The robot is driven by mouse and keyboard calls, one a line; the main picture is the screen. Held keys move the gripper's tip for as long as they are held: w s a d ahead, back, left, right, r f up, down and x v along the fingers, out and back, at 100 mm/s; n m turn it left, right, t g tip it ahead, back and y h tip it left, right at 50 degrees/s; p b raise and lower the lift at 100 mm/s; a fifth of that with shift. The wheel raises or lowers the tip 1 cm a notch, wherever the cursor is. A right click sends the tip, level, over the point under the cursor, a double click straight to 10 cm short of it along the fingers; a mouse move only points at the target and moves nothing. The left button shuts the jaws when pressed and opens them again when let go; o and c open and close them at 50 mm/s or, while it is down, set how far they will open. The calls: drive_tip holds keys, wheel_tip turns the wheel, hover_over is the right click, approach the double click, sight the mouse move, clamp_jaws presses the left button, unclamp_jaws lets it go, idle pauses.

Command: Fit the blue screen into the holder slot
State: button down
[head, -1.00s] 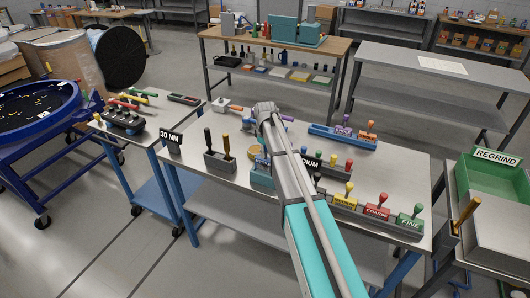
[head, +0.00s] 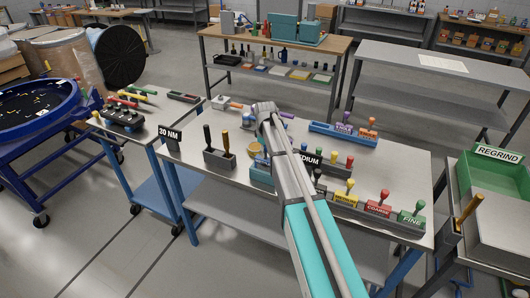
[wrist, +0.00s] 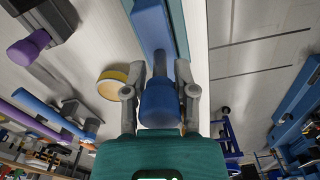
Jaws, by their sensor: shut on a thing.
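In the wrist view my gripper (wrist: 160,88) is shut on the blue knob of the blue screen (wrist: 158,108). A blue bar runs on from the knob to the top edge, above a grey-white surface. The lower end of the screen is out of view, so I cannot tell whether it touches anything. In the head view my arm hides the screen and most of the gripper. A grey holder (head: 397,222) with yellow, red and green knobbed screens stands at the table's front right. Its left end is behind my arm, so I cannot tell where the free slot is.
A blue rack (head: 330,133) with purple and orange handles stands behind my arm. A grey block with two tools (head: 217,158) is to the left. A yellow ring (wrist: 112,84) lies beside my gripper. A green REGRIND bin (head: 490,172) stands at the right.

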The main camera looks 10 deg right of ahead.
drive_tip(key=shift+f, duration=0.15)
drive_tip(key=shift+c, duration=1.6)
unclamp_jaws()
drive_tip(key=shift+r, duration=0.2)
